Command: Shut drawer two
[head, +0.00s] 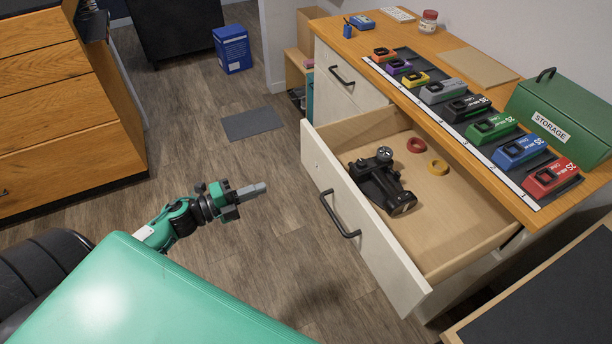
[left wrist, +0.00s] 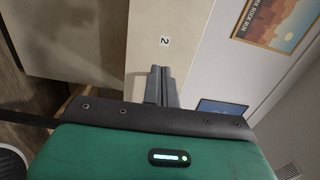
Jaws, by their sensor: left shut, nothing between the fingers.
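Drawer two (head: 345,205), with a cream front and black bar handle (head: 340,216), stands pulled well out of the wooden-topped cabinet. In the left wrist view the shut fingers (left wrist: 160,84) point toward a cream face (left wrist: 150,50) bearing a label "2". My right gripper is not in view.
The countertop holds a row of coloured blocks (head: 494,127) and a green STORAGE box (head: 560,115). Another closed drawer (head: 350,80) is farther back. A wooden cabinet (head: 60,110) stands at left. The floor (head: 200,130) between is mostly open, with a dark mat (head: 252,123).

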